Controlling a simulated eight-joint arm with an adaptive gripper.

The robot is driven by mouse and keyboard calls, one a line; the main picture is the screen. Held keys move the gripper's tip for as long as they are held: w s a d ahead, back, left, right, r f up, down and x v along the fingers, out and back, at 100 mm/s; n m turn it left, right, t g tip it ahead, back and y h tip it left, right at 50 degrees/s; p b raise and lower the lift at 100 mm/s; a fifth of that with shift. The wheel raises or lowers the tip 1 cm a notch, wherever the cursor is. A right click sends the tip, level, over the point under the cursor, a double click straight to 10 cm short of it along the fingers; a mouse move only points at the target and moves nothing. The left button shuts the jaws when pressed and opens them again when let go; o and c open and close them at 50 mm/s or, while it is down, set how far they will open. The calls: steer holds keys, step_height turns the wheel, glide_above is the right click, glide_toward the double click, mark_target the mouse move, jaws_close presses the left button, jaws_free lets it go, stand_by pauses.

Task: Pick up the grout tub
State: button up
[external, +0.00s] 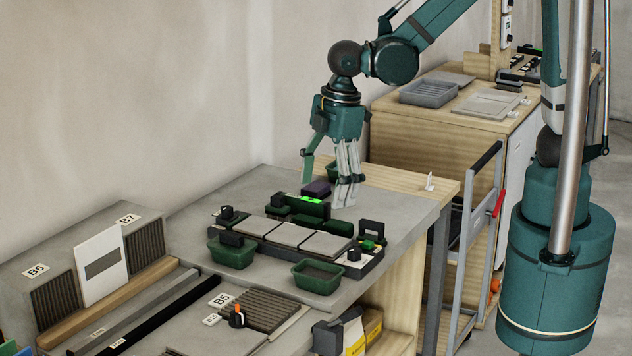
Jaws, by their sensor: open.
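Several small dark green tubs are on the grey worktable. One tub (317,278) stands at the front of the levelling fixture with grey material inside. Another tub (231,254) stands at the fixture's left front corner. A third green tub (333,172) is at the back of the table, partly hidden behind my gripper's fingers. I cannot tell which is the grout tub. My gripper (328,180) points down over the back of the table, fingers spread and nothing seen between them. I cannot tell its exact height over the table.
The dark fixture (350,270) holds three grey tiles (292,234) in a row. A purple block (317,188) and a green-lit device (308,203) lie behind it. A small white item (429,182) stands at the right edge. Ribbed tile stacks (265,309) stand at the front.

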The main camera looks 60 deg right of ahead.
mark_target(318, 274)
steer(key=s+a+f+n+g+h+p, duration=0.1)
steer(key=s+a+f+n, duration=0.3)
steer(key=a+f, duration=0.3)
steer(key=a, duration=0.4)
steer(key=shift+s+a+f, duration=0.15)
steer(key=shift+s+f, duration=0.05)
steer(key=shift+f, duration=0.2)
steer(key=shift+f, duration=1.3)
steer(key=shift+s+f, duration=0.15)
steer(key=shift+f, duration=2.45)
steer(key=c, duration=1.1)
